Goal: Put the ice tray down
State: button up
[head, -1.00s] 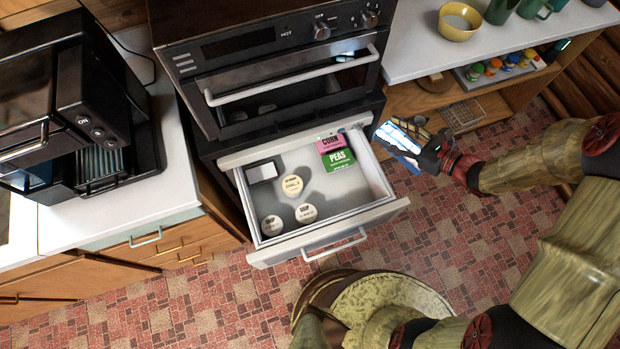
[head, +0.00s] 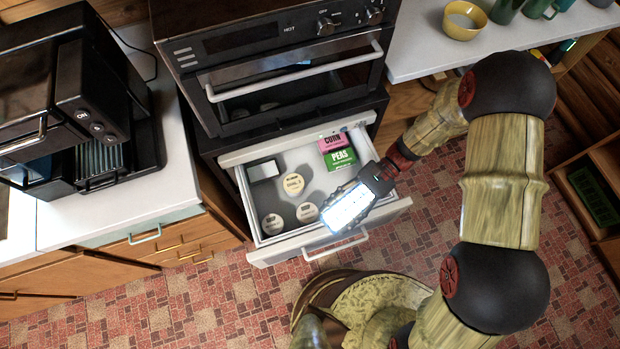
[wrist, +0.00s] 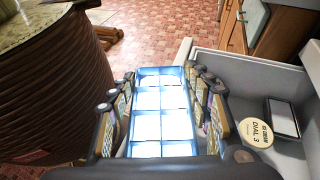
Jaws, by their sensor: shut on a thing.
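The ice tray (head: 347,206) is a pale, brightly lit tray with square cells. My gripper (head: 376,178) is shut on it and holds it at the front right of the open drawer (head: 381,205), seemingly above the drawer's front edge. In the wrist view the tray (wrist: 162,112) lies between the two fingers of my gripper (wrist: 163,110), its cells facing the camera. The drawer (wrist: 240,70) shows to its right there. The tray hides part of the drawer front.
An oven (head: 290,80) stands above.

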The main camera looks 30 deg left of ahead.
aim_at(385, 209)
jog(key=s+d+f+n+h, duration=0.3)
jog(key=d+n+h, duration=0.55)
jog(key=h, duration=0.25)
jog(key=w+n+t+h, duration=0.2)
jog(key=w+n+t, duration=0.2)
jog(key=n+t, duration=0.1)
jog(key=w+d+n+t+h+b, duration=0.1)
jog(key=w+n+t+h, duration=0.1)
jog(key=w+n+t, duration=0.3)
jog(key=w+d+f+n+t+h, duration=0.1)
jog(key=w+n+t+h, duration=0.2)
jog(key=w+n+t, duration=0.2)
jog(key=shift+w+d+n, duration=0.2)
jog(key=shift+n, duration=0.05)
jog(key=w+a+n+t+y, duration=0.3)
jog(key=w+a+n+t, duration=0.3)
jog(key=w+a, duration=0.15)
jog(key=a+f+b, duration=0.1)
jog(key=f+b, duration=0.2)
jog(key=f, duration=0.2)
jog(key=a+f+n+t+y+b, duration=0.1)
jog(key=a+f+b, duration=0.1)
jog(key=f, duration=0.4)
jog(key=w+a+f+t+b, duration=0.1)
jog(key=f+b, duration=0.2)
jog(key=f, duration=0.2)
jog(key=shift+a+f+n+y+b, duration=0.25)
jog(key=shift+a+n+y+b, duration=0.05)
jog(key=shift+n+y, duration=0.1)
jog(key=shift+f, duration=0.15)
